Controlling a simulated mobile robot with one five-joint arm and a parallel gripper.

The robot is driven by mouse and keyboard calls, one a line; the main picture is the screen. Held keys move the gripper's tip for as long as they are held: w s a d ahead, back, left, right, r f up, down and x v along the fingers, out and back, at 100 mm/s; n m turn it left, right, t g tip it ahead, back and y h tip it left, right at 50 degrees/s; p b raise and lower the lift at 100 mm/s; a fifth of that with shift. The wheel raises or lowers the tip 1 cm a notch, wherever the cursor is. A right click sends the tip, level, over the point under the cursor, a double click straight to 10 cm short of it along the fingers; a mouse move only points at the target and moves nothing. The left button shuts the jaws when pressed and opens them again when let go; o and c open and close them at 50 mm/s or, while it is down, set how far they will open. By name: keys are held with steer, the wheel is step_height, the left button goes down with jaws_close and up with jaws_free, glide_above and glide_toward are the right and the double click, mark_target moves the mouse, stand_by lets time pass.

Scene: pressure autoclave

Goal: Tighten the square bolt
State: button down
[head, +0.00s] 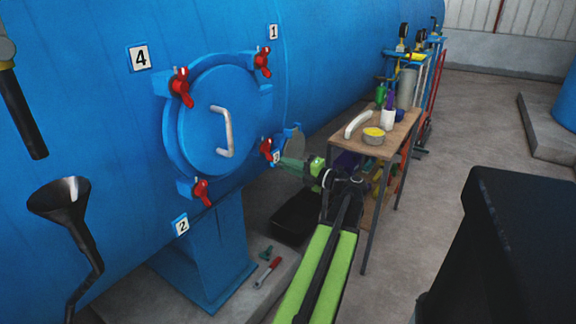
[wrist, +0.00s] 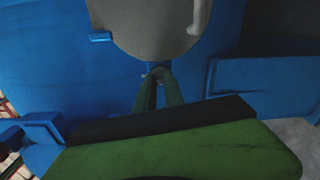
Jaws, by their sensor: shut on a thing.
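My gripper (head: 286,163) reaches to the blue vessel wall, right of the large round door and just below a small grey cover (head: 293,136). In the wrist view my two green fingers (wrist: 158,82) come together just under the lower edge of the grey cover (wrist: 150,32). They are shut on a small greyish piece, which I take to be the square bolt (wrist: 157,71). The fingers hide most of it, so its shape and how far it is screwed in cannot be told. In the head view the bolt cannot be made out.
The blue door (head: 213,125) has several red wing handles, one (head: 266,149) close left of my gripper. A black bin (head: 293,217) and a red-handled tool (head: 268,271) lie below.

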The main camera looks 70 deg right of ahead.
steer(key=shift+d+r+m, duration=0.1)
steer(key=shift+d+m, duration=0.05)
steer(key=shift+m, duration=0.15)
steer(key=c, duration=1.4)
jaws_free()
steer(key=shift+c, duration=0.2)
steer(key=shift+s, duration=0.1)
steer(key=v, duration=1.7)
steer(key=shift+s, duration=0.1)
